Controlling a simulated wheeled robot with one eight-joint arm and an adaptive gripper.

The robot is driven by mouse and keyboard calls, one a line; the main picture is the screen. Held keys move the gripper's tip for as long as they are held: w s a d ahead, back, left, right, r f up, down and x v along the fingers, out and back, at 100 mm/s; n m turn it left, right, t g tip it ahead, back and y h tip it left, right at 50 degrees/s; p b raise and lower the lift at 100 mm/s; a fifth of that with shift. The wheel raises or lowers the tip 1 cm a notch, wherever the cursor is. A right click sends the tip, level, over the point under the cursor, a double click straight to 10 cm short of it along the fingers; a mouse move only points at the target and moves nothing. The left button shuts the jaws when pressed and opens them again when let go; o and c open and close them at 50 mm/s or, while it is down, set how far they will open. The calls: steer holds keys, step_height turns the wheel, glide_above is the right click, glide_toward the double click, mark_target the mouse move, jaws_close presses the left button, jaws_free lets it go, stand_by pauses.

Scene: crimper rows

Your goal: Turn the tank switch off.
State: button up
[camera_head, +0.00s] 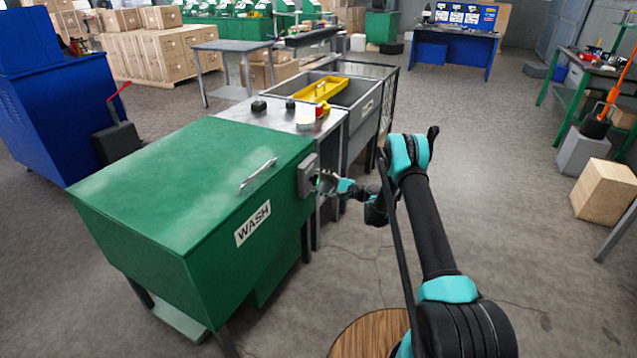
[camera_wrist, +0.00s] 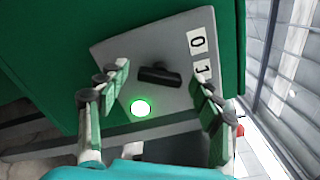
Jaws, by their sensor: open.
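The green wash tank (camera_head: 190,180) has a "WASH" label and a closed lid with a bar handle. A grey switch box (camera_head: 307,176) is fixed to its right side. In the wrist view the switch plate (camera_wrist: 125,50) carries a black bar knob (camera_wrist: 160,76), lying almost crosswise with its right end lower and towards the "1" mark. A green lamp (camera_wrist: 140,107) is lit below the knob. A white label (camera_wrist: 201,57) reads 0 and 1, turned sideways. My gripper (camera_head: 325,182) is open in front of the box. Its fingers are on either side of the knob, with gaps to it.
A steel table (camera_head: 270,112) with small items and a sink holding a yellow tray (camera_head: 321,89) adjoin the tank. A blue cabinet (camera_head: 45,100) stands left. A round wooden top (camera_head: 368,335) is at the bottom. The floor right of the tank is mostly clear.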

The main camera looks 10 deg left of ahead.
steer(key=shift+a, duration=0.2)
steer(key=shift+c, duration=0.3)
steer(key=c, duration=1.1)
steer(key=shift+n, duration=0.3)
steer(key=n, duration=1.1)
steer(key=shift+f, duration=0.15)
steer(key=shift+n, duration=0.3)
